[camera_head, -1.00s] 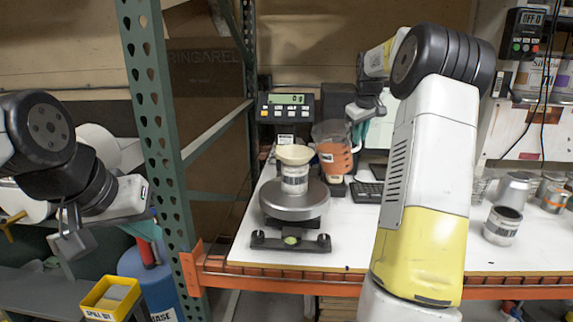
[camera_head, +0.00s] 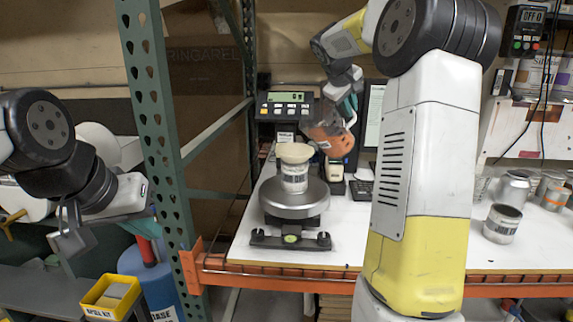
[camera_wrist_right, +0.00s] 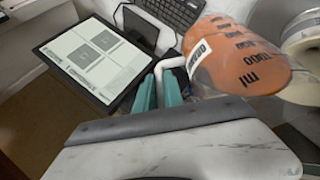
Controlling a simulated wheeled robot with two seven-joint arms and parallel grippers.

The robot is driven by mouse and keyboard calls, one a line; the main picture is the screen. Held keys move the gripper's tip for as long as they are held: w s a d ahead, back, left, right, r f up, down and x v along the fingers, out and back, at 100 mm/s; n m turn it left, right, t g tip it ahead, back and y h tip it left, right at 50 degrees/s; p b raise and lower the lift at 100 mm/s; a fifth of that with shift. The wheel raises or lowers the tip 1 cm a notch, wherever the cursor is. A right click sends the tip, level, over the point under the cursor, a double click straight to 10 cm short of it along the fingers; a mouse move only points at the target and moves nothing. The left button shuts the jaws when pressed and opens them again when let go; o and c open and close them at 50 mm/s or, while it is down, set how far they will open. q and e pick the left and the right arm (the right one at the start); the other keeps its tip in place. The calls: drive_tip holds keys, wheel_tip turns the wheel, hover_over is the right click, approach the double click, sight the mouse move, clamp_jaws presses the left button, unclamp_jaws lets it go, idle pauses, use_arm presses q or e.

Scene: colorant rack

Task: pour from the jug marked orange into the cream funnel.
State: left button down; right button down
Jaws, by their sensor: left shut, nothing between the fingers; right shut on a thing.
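The jug marked orange (camera_head: 327,135) is in the air, right of and a little above the cream funnel, tilted with its mouth toward the left. Orange liquid shows through its clear wall. In the right wrist view the jug (camera_wrist_right: 235,55) shows its label and scale marks. My right gripper (camera_head: 347,108) is shut on the jug's handle; its teal fingers (camera_wrist_right: 158,92) show in the wrist view. The cream funnel (camera_head: 295,153) sits on a labelled can (camera_head: 293,180) on the round scale pan (camera_head: 294,204). No stream of liquid is visible. My left gripper (camera_head: 150,228) is shut and empty, far left.
A scale display (camera_head: 285,104) stands behind the funnel. A green rack post (camera_head: 160,140) stands between my left arm and the bench. Metal cups (camera_head: 502,224) stand at the right.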

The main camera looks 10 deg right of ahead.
drive_tip(key=shift+s+a+r+h+p, duration=0.1)
drive_tip(key=shift+a+r+h+p, duration=0.2)
drive_tip(key=shift+r+p, duration=0.3)
drive_tip(key=shift+a+r+h+p, duration=0.3)
drive_tip(key=shift+r+p, duration=0.15)
drive_tip(key=shift+p, duration=0.1)
idle(1.1)
drive_tip(key=shift+a+r+t+h+p, duration=0.2)
drive_tip(key=shift+a+t+h+p, duration=0.15)
drive_tip(key=shift+p, duration=0.3)
idle(1.0)
drive_tip(key=shift+s+a+r+n+h+p, duration=0.15)
drive_tip(key=shift+n+h+p, duration=0.15)
drive_tip(key=shift+p, duration=1.15)
idle(2.7)
